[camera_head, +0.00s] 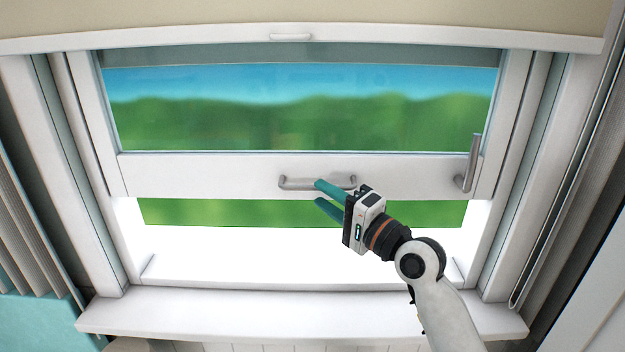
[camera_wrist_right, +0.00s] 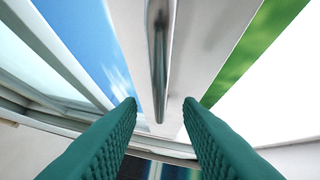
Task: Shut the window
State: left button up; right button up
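The window's sliding sash (camera_head: 220,174) has a white bottom rail and is raised, with a gap below it where green outdoors shows above the white sill. A metal bar handle (camera_head: 297,183) runs along the middle of the rail. My right gripper (camera_head: 318,194) is at the handle's right half, its teal fingers above and below the bar. In the right wrist view the fingers (camera_wrist_right: 160,100) are apart, and the handle (camera_wrist_right: 158,60) lies between them without visible contact. My left gripper is not in view.
A lever handle (camera_head: 468,165) stands upright at the sash's right end. The white sill (camera_head: 300,312) juts out below the window. A pleated curtain (camera_head: 30,240) hangs at the left. A small handle (camera_head: 290,37) is on the top rail.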

aim_at(313, 188)
jog(key=shift+p+x, duration=0.35)
jog(key=shift+x, duration=1.7)
jog(key=shift+c, duration=0.4)
grip_shut()
